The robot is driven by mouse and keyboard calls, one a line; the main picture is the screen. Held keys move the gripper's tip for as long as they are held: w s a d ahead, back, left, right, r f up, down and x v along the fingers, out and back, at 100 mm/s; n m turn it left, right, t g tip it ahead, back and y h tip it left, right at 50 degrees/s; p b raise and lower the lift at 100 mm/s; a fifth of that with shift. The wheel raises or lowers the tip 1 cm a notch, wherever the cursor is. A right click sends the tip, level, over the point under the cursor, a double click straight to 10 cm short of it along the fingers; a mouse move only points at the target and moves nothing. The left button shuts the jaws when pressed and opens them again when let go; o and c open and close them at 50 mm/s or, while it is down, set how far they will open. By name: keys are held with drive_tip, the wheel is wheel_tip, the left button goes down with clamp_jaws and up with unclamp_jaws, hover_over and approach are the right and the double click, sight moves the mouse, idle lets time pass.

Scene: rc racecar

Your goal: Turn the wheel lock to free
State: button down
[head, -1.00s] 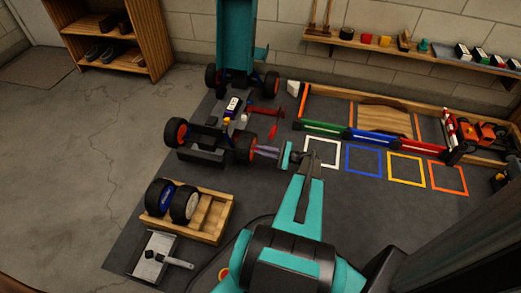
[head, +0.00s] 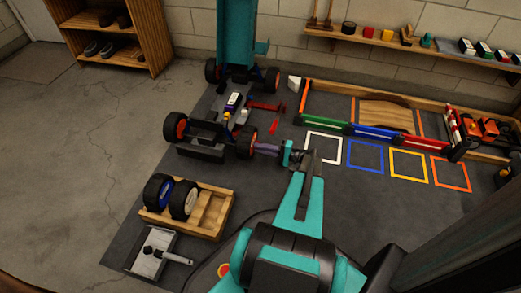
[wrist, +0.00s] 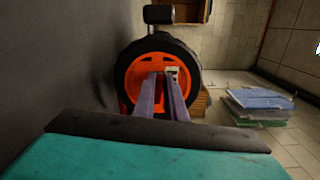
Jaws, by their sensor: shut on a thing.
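The RC car (head: 205,140) stands on the dark mat, with black tyres and orange hubs. My gripper (head: 257,147) reaches in from the right to its near right wheel (head: 246,142). In the wrist view this wheel (wrist: 128,78) faces me, with an orange hub. My two purple fingers (wrist: 163,78) are close together at the hub's middle and shut on the wheel lock there. The lock is mostly hidden between the fingertips, and its setting cannot be read. A small pale piece (wrist: 172,71) shows by the right fingertip.
A wooden tray (head: 215,212) with two loose wheels (head: 172,198) lies at the front left, beside a grey metal pan (head: 152,254). Coloured squares (head: 366,155) mark the mat on the right. A wooden-walled bay (head: 385,117) with a red car (head: 485,128) stands behind them.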

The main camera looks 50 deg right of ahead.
drive_tip(key=shift+s+a+f+n+b, duration=0.1)
drive_tip(key=shift+n+b, duration=0.05)
drive_tip(key=shift+n, duration=0.3)
drive_tip(key=shift+a+f+n+b, duration=0.1)
drive_tip(key=shift+n+b, duration=0.05)
drive_tip(key=shift+n, duration=0.3)
drive_tip(key=c, duration=1.8)
unclamp_jaws()
drive_tip(key=shift+d, duration=0.1)
drive_tip(key=shift+d, duration=0.1)
drive_tip(key=p+v, duration=0.4)
drive_tip(key=v, duration=0.9)
drive_tip(key=shift+s, duration=0.3)
drive_tip(key=shift+d, duration=0.15)
